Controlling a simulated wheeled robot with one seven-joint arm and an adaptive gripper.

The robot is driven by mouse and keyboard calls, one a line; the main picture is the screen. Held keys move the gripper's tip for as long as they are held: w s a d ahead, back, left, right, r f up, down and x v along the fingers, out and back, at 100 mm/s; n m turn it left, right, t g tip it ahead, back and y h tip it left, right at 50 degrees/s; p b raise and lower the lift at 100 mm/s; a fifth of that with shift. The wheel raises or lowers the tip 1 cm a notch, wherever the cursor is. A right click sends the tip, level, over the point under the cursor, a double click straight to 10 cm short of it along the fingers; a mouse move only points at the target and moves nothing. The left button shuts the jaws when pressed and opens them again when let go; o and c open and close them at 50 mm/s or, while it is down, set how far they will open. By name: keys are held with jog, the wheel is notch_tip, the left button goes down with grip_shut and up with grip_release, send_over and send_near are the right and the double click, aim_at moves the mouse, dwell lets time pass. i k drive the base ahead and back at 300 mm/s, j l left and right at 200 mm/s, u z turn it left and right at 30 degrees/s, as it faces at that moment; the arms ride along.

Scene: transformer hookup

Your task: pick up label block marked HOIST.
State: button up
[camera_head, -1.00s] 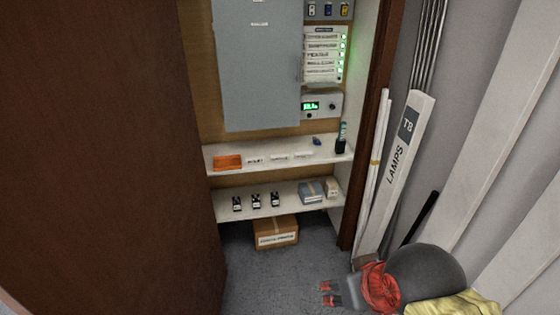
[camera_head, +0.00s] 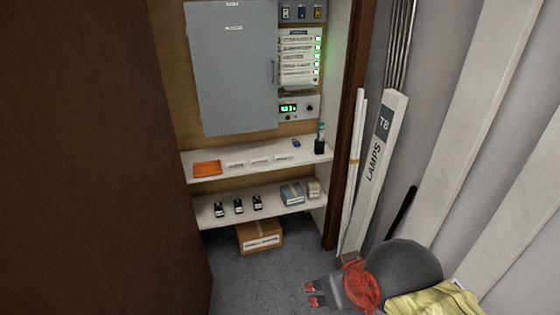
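Several small white label blocks lie in a row on the upper shelf (camera_head: 225,176): a left one (camera_head: 236,164), a middle one (camera_head: 260,160) and a right one (camera_head: 282,157). Their print is too small to read, so I cannot tell which is marked HOIST. My gripper (camera_head: 310,294), with red-tipped fingers, is low in the view near the floor, far in front of and below the shelf. Its two fingertips are apart, with nothing visible between them.
An orange item (camera_head: 207,168) lies left of the blocks; a dark holder (camera_head: 319,147) stands right. The lower shelf (camera_head: 275,210) carries black devices and boxes. A cardboard box (camera_head: 261,236) is on the floor. A brown door (camera_head: 80,150) and a LAMPS box (camera_head: 375,160) flank the opening.

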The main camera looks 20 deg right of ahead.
aim_at(240, 163)
jog(key=i+l+u, duration=0.1)
jog(key=i, duration=0.45)
jog(key=i+l+u, duration=0.15)
jog(key=i, duration=0.4)
jog(key=i+l+u, duration=0.1)
jog(key=i, duration=0.45)
jog(key=i+l+u, duration=0.15)
jog(key=i+l, duration=0.2)
jog(key=i, duration=0.15)
jog(key=i+l+u, duration=0.1)
jog(key=i+l, duration=0.2)
jog(key=i, duration=0.25)
